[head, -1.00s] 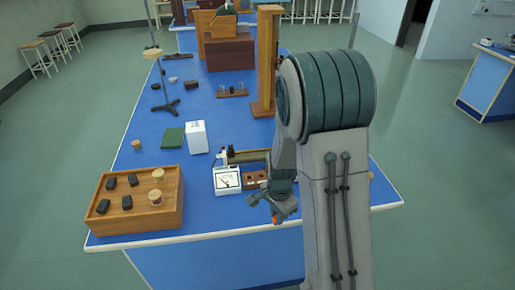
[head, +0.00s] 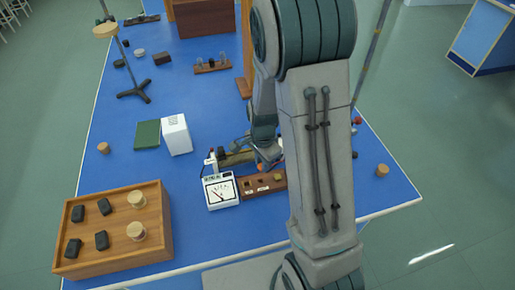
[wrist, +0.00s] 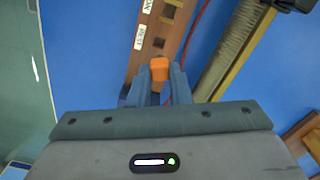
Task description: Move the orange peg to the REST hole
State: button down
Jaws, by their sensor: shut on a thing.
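The orange peg (wrist: 159,68) is between my gripper's fingertips (wrist: 160,82), and they are shut on it. In the head view, a small orange part of the peg (head: 260,167) shows at the end of my arm, above the brown wooden hole block (head: 263,188). In the wrist view, the block (wrist: 150,62) runs up and away beyond the peg, with a dark square hole beside a white label reading REST (wrist: 139,38). The peg appears apart from that hole. Its lower end is hidden, and its height above the block is unclear.
A white meter (head: 221,191) stands just left of the block. A ribbed coil (wrist: 232,50) lies close to the right of my gripper in the wrist view, with a red wire between. A wooden tray (head: 165,225) is at the front left.

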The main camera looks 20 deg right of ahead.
jog(key=shift+s+a+f, duration=0.1)
jog(key=shift+f, duration=0.2)
jog(key=shift+f+b, duration=2.6)
jog(key=shift+f, duration=0.4)
jog(key=c, duration=1.3)
grip_release()
jog(key=shift+o, duration=0.2)
jog(key=shift+r, duration=0.1)
notch_tip(320, 180, up, 14)
jog(key=shift+f, duration=0.15)
